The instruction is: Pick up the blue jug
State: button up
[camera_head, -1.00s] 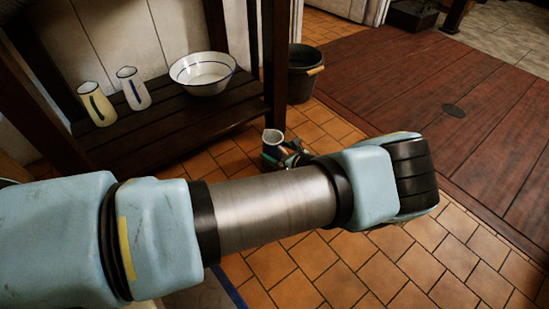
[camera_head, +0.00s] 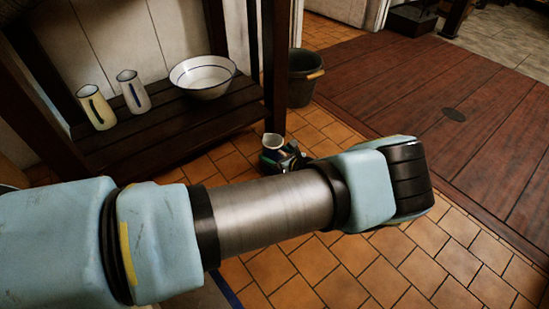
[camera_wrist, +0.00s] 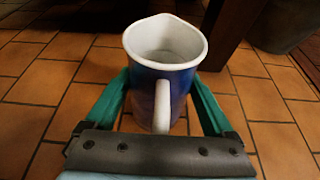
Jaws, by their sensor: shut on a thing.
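The blue jug (camera_wrist: 150,85) has a white rim, a white inside and a white handle facing the wrist camera. It is upright in the wrist view, between the two green fingers of my gripper (camera_wrist: 163,105). The fingers are shut on its sides. In the head view the jug (camera_head: 273,142) shows small in front of the shelf's right post, partly hidden by my gripper (camera_head: 274,158). I cannot tell whether its base is clear of the tiled floor.
A dark wooden shelf (camera_head: 150,135) holds a yellow jug (camera_head: 95,108), a white jug with a blue stripe (camera_head: 133,91) and a white bowl (camera_head: 203,76). A dark bucket (camera_head: 301,78) stands behind the shelf post. Open tiled floor lies at the lower right.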

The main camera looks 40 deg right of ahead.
jog(key=shift+c, duration=0.5)
